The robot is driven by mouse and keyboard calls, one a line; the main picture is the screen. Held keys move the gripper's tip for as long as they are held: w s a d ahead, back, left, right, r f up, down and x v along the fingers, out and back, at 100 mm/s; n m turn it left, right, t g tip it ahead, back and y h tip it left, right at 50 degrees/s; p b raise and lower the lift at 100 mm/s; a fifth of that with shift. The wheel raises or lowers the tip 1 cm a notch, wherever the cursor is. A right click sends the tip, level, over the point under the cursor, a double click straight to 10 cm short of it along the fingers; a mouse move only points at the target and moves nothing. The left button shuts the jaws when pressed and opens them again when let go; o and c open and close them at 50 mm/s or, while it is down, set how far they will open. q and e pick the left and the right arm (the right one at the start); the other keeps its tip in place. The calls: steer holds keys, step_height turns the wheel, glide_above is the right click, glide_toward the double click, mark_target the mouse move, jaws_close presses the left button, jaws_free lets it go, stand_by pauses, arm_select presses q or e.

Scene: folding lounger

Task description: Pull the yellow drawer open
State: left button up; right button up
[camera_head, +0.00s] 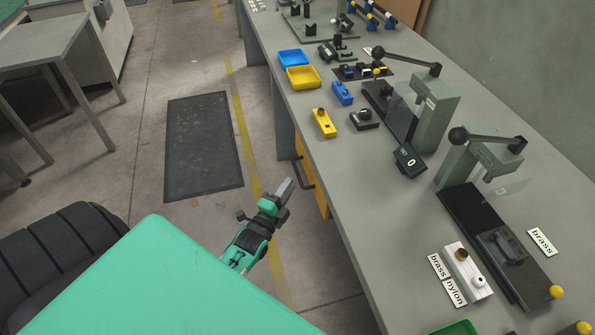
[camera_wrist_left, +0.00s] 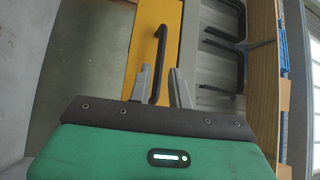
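The yellow drawer (camera_head: 322,197) is under the right-hand bench, its front edge-on in the head view. Its dark bar handle (camera_head: 303,173) sticks out toward the aisle. In the left wrist view the yellow front (camera_wrist_left: 142,42) fills the upper middle, with the black handle (camera_wrist_left: 158,60) running down it. My left gripper (camera_head: 288,185) is just beside the handle in the head view. In the wrist view its two grey fingers (camera_wrist_left: 161,86) are apart, with the handle's lower end showing between them. Contact cannot be told. My right gripper is not in view.
The grey bench (camera_head: 345,165) carries yellow and blue trays (camera_head: 302,77), small blocks and lever presses (camera_head: 430,100). Grey fronts with other dark handles (camera_wrist_left: 225,45) are beside the yellow one. A dark mat (camera_head: 203,145) lies on the open floor to the left.

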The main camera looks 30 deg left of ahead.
mark_target(297, 171)
arm_select(q)
steer(key=w, duration=0.6)
steer(key=shift+w+a+r, duration=0.2)
steer(key=shift+a+r, duration=0.1)
steer(key=shift+r, duration=0.1)
steer(key=shift+c, duration=0.4)
jaws_close()
